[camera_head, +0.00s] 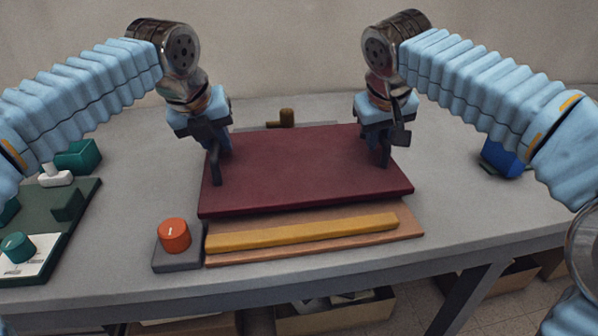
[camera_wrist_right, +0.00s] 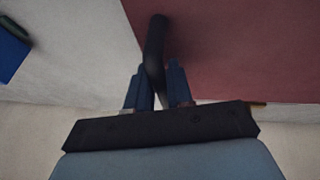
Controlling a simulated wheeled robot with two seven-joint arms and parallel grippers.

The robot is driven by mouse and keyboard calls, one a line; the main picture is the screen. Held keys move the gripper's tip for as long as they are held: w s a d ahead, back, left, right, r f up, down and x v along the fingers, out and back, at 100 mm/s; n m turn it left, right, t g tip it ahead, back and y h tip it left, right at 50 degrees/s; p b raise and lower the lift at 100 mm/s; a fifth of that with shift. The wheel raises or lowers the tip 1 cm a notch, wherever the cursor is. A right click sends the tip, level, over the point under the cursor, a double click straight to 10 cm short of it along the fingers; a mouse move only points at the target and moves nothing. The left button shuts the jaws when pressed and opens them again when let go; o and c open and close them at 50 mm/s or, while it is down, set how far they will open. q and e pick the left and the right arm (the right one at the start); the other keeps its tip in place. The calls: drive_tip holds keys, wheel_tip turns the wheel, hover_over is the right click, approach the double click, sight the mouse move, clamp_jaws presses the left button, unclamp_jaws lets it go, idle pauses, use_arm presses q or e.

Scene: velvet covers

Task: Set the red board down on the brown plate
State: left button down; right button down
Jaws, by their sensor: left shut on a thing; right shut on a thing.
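The dark red board (camera_head: 305,165) is a wide flat slab in the middle of the head view. It lies over the back part of the brown plate (camera_head: 413,222), whose front strip shows. I cannot tell how large the gap between them is. My left gripper (camera_head: 214,168) is shut on the board near its left side. My right gripper (camera_head: 386,150) is shut on it near its right side. The right wrist view shows the right gripper's fingers (camera_wrist_right: 160,85) at the edge of the board (camera_wrist_right: 245,45). A yellow bar (camera_head: 300,233) lies along the plate's front part.
An orange knob (camera_head: 173,234) on a grey block stands close left of the plate. A dark green board (camera_head: 75,225) with fittings lies at the left. A blue object (camera_head: 500,158) sits at the right. The grey table (camera_head: 480,215) is clear at right front.

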use_arm(q)
drive_tip(key=shift+f, duration=0.4)
use_arm(e)
drive_tip(key=shift+f, duration=0.4)
use_arm(q)
drive_tip(key=c, duration=1)
unclamp_jaws()
drive_tip(key=shift+f, duration=0.1)
use_arm(e)
drive_tip(key=c, duration=1)
unclamp_jaws()
drive_tip(key=shift+f, duration=0.1)
drive_tip(key=shift+s+a+r, duration=0.1)
drive_tip(key=shift+s+r, duration=0.05)
drive_tip(key=shift+r, duration=0.25)
use_arm(q)
drive_tip(key=v, duration=1.2)
use_arm(e)
drive_tip(key=v, duration=1.1)
drive_tip(key=shift+r, duration=0.1)
